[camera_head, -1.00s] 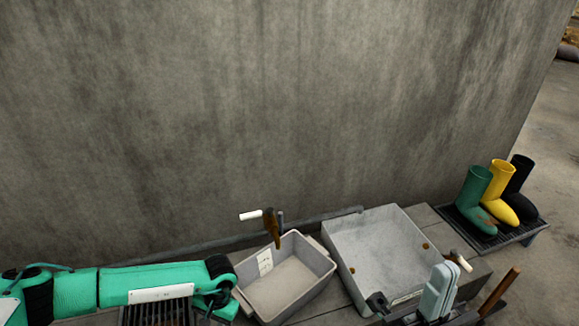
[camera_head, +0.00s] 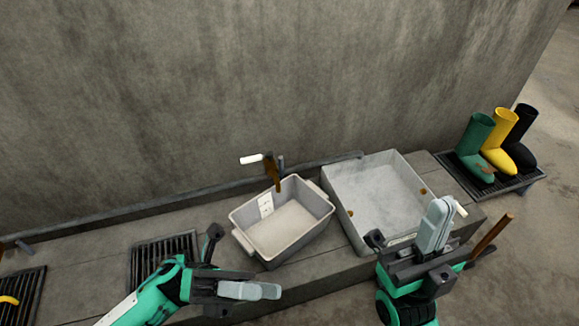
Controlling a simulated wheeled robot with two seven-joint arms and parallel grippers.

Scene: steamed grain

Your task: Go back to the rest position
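My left gripper (camera_head: 262,291) is at the lower middle, in front of the bench edge. Its pale fingers point right, lie together and hold nothing that I can see. My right gripper (camera_head: 439,215) is at the lower right, in front of the square basin. Its pale fingers point up, lie close together and show nothing between them. Both arms are bent, and their nearer parts are cut off by the bottom edge.
A grey bin (camera_head: 283,253) and a square grey basin (camera_head: 355,237) stand on the bench along the wall. A brown tool with a white handle (camera_head: 251,159) is at the bin's back. A wooden handle (camera_head: 492,234) rises beside my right gripper. Boots (camera_head: 497,160) stand on a rack.

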